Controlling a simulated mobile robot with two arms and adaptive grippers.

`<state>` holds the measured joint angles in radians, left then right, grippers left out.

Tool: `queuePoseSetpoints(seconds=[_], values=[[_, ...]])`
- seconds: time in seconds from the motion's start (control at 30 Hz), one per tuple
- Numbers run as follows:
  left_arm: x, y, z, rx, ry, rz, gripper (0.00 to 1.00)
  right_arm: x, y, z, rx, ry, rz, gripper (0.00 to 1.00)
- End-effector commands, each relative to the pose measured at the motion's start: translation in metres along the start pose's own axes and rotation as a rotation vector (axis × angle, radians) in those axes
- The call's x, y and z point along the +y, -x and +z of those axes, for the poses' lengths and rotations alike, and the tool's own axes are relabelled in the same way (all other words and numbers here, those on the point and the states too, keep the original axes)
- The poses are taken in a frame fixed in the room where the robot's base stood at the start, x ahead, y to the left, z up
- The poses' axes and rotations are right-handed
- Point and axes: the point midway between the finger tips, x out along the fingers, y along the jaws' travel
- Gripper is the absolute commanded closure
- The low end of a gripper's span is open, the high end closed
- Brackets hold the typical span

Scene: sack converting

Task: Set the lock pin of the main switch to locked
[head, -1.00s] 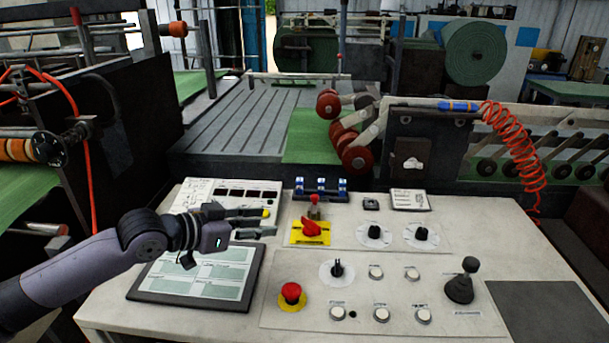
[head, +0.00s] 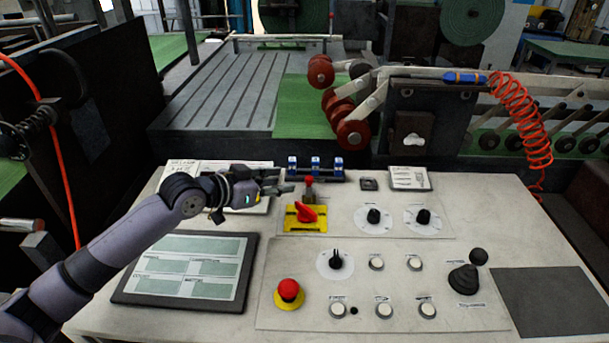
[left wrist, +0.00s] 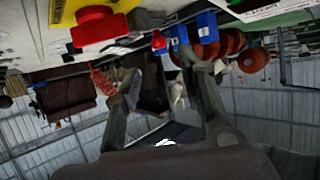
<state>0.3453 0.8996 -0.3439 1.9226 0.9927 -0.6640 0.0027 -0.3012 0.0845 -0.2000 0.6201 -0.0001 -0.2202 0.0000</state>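The main switch is a red rotary knob (head: 306,213) on a yellow plate (head: 296,224) on the control desk. Just behind it stands a small red-tipped lock pin (head: 309,182). In the left wrist view the red tip of the pin (left wrist: 158,41) shows beside the yellow plate (left wrist: 99,31). My left gripper (head: 285,181) is open and empty, its fingers just left of the pin and apart from it. The fingers (left wrist: 168,76) are spread in the left wrist view too. Whether the pin is locked cannot be told. My right gripper is not in view.
Blue clip-like parts (head: 315,167) stand close behind the pin. Selector dials (head: 374,216) are to the right, a red emergency button (head: 288,291) and a joystick (head: 464,279) nearer. A flat screen (head: 190,268) lies under my left arm.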

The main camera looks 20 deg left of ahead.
Motion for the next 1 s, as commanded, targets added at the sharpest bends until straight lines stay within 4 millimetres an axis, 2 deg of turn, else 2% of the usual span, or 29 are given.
queuePoseSetpoints(seconds=[0.1, 0.2, 0.4, 0.6, 0.87, 1.0], values=[[0.001, -0.027, -0.004, 0.003, 0.004, 0.002, 0.63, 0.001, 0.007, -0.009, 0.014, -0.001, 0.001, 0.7], [0.001, -0.048, -0.003, 0.002, 0.003, 0.002, 0.63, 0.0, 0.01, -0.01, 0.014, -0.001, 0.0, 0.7], [0.0, -0.078, -0.002, 0.001, 0.001, 0.001, 0.63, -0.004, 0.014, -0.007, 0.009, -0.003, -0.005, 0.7], [0.001, -0.091, 0.0, 0.0, -0.001, 0.001, 0.63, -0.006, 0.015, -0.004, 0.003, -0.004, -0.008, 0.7], [0.001, -0.092, 0.0, 0.0, -0.002, 0.001, 0.63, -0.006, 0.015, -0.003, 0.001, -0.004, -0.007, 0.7], [0.001, -0.092, 0.0, 0.0, -0.001, 0.001, 0.71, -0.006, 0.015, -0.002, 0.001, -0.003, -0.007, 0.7]])
